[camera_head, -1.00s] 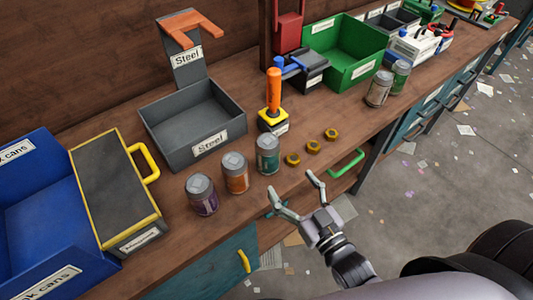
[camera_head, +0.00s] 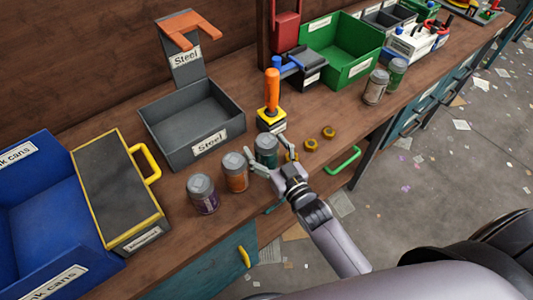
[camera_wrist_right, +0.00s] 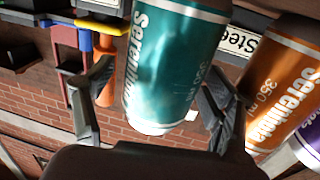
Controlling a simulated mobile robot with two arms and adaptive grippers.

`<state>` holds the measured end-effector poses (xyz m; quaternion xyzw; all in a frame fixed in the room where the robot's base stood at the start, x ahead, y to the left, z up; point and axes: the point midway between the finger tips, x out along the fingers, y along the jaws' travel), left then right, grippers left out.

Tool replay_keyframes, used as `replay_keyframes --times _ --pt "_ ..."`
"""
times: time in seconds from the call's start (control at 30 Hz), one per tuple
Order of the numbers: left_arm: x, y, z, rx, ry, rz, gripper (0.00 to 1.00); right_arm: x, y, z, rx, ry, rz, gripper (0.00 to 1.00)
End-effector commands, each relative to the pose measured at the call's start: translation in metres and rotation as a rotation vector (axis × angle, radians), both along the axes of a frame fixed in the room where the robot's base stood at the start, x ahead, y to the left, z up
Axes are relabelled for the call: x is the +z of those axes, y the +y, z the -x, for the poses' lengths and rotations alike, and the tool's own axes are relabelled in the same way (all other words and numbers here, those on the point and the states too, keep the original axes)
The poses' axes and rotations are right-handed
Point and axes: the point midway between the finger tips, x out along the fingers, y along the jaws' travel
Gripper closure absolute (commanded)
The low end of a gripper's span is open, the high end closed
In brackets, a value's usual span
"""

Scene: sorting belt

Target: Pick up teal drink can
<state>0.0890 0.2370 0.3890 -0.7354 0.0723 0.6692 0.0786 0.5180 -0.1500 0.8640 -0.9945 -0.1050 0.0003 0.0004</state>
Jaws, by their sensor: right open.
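The teal drink can (camera_head: 265,148) stands upright on the workbench, at the right end of a short row of cans. My right gripper (camera_head: 271,160) is open, with its fingers on either side of the teal can. In the right wrist view the teal can (camera_wrist_right: 170,65) fills the space between the two open fingers (camera_wrist_right: 150,105); whether they touch it I cannot tell. The gripper partly hides the can's lower part in the head view. My left gripper is not in view.
An orange can (camera_head: 235,172) and a purple can (camera_head: 202,193) stand just left. Brass nuts (camera_head: 311,145) lie to the right. A blue bin (camera_head: 35,215) is at left, a green bin (camera_head: 355,65) at back right.

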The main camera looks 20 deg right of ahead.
Motion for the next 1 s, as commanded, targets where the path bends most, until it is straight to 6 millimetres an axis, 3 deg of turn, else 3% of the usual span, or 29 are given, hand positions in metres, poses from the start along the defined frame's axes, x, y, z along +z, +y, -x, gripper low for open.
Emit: replay_keyframes --times 0.27,0.9,1.0 --pt "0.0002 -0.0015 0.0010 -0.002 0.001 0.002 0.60 -0.0006 0.0009 -0.0031 0.000 0.001 0.000 0.23" --pt "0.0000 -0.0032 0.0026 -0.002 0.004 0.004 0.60 -0.0004 0.0007 -0.0029 0.000 0.001 0.000 0.65" --pt "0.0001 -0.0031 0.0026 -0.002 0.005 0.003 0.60 -0.0003 0.0006 -0.0029 0.000 0.000 0.000 0.66"
